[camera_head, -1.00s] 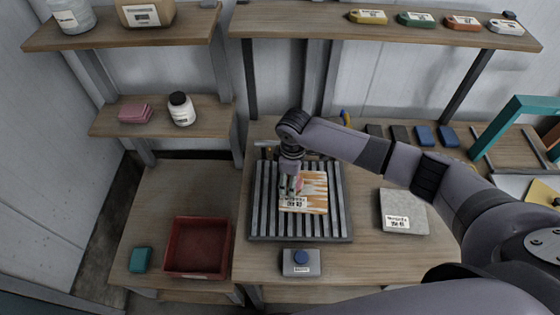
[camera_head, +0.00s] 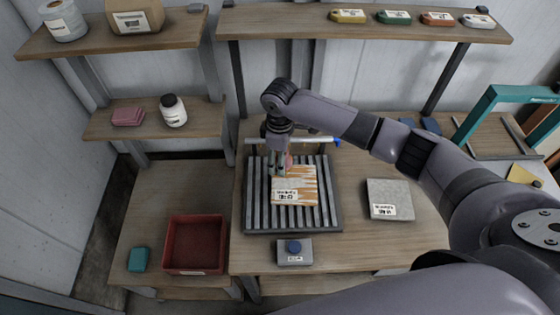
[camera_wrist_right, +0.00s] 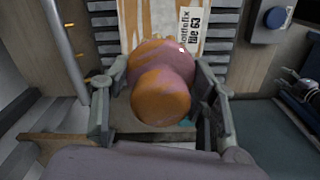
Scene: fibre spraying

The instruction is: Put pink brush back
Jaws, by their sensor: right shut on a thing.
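My right gripper (camera_head: 279,168) is over the back left of a tile with orange and white streaks (camera_head: 308,185), which lies on a dark slatted rack (camera_head: 335,215). In the right wrist view the two fingers (camera_wrist_right: 160,95) are shut on a rounded pink thing with orange smears (camera_wrist_right: 162,85), which I take to be the pink brush. A bit of its pink shows beside the fingers in the head view (camera_head: 289,161). Whether it touches the tile is unclear. The left gripper does not show in the head view.
A white tube with a blue end (camera_head: 310,140) runs behind the rack. A grey tile (camera_head: 388,199) lies to the right, a blue-button box (camera_head: 295,251) in front. A red bin (camera_head: 194,272) stands front left. Shelves (camera_head: 350,27) with several coloured pieces are above.

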